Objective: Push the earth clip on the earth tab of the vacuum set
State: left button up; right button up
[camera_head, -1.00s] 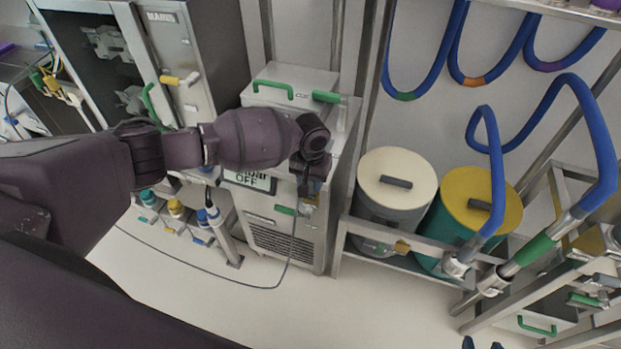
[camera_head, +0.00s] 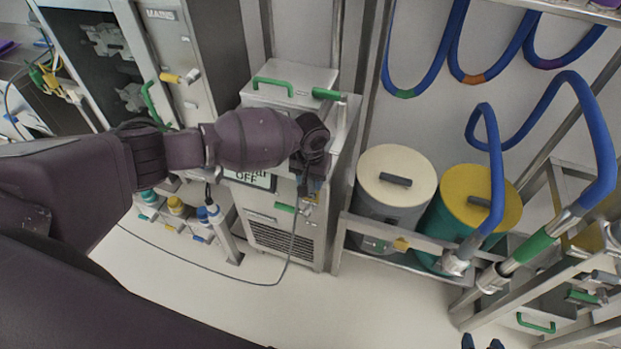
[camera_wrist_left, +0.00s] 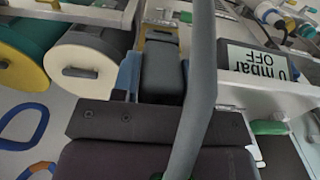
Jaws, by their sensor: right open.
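The vacuum set (camera_head: 285,232) is a steel cabinet with a display (camera_head: 249,179) reading OFF, also seen upside down in the left wrist view (camera_wrist_left: 258,62). My left gripper (camera_head: 313,188) is at its front right. In the left wrist view the gripper (camera_wrist_left: 158,72) has blue fingers around a dark grey block, apparently the earth clip (camera_wrist_left: 162,80). A grey cable (camera_wrist_left: 197,95) crosses close to the camera. A brass-coloured piece (camera_wrist_left: 160,38) lies just beyond the clip; whether they touch, I cannot tell. My right gripper (camera_head: 483,344) is open and empty at the bottom edge.
A cream-lidded bin (camera_head: 397,165) and a yellow-lidded bin (camera_head: 480,190) stand on a low rack at right. Blue hoses (camera_head: 608,140) hang beyond. A thin cable (camera_head: 190,268) loops over the floor. Bare floor (camera_head: 330,310) lies in front.

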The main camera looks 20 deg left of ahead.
pick_arm(q)
jog(key=o, duration=0.5)
jog(key=shift+f, duration=0.1)
jog(key=shift+c, duration=0.2)
notch_tip(320, 180, up, 11)
jog(key=shift+f, duration=0.1)
dwell(0.4)
